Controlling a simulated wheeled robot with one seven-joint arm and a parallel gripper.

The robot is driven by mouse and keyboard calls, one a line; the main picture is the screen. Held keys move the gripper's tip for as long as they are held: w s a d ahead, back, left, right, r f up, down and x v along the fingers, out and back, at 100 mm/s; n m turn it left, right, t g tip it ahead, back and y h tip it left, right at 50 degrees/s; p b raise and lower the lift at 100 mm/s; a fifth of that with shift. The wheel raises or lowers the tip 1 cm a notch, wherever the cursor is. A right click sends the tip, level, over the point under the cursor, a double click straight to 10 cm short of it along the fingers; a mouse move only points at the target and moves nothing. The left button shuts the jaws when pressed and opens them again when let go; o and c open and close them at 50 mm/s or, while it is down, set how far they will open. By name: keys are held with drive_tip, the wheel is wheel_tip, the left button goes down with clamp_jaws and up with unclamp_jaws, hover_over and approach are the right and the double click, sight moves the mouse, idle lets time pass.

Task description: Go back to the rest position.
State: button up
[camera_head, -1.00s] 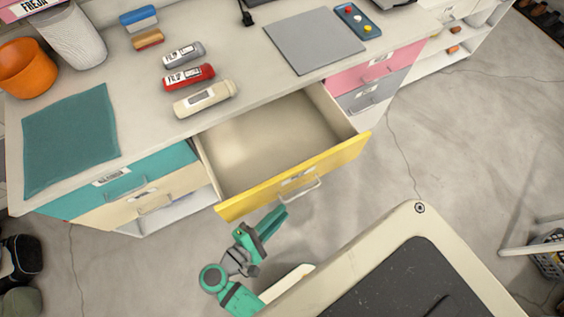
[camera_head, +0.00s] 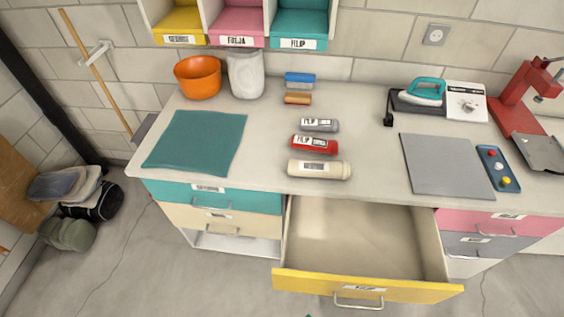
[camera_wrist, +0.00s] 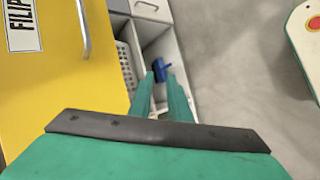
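My gripper (camera_wrist: 160,78) shows in the wrist view as two green fingers with a narrow gap and nothing between them. In the head view only a tiny green tip shows at the bottom edge, in front of the open drawer. The yellow-fronted drawer (camera_head: 368,286) is pulled out and looks empty inside. In the wrist view its yellow front (camera_wrist: 50,75), with a label and a metal handle (camera_wrist: 83,30), is left of the fingers, apart from them.
The counter holds a teal cloth (camera_head: 195,140), three cylinders including a red one (camera_head: 314,145), an orange bowl (camera_head: 197,77), a grey mat (camera_head: 445,164) and an iron (camera_head: 420,92). Wall cubbies (camera_head: 237,41) hang above. Bare floor (camera_head: 130,270) lies at front left. A blue object (camera_wrist: 162,70) lies beyond my fingertips.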

drive_tip(key=s+a+r+m+t+y, duration=0.3)
drive_tip(key=a+r+m+t+y, duration=0.1)
drive_tip(key=a+r+y, duration=0.25)
wheel_tip(320, 180, up, 14)
drive_tip(key=s+m+t, duration=0.1)
drive_tip(key=m+t, duration=0.3)
drive_tip(key=m, duration=0.1)
drive_tip(key=shift+r, duration=0.25)
drive_tip(key=shift+d, duration=0.1)
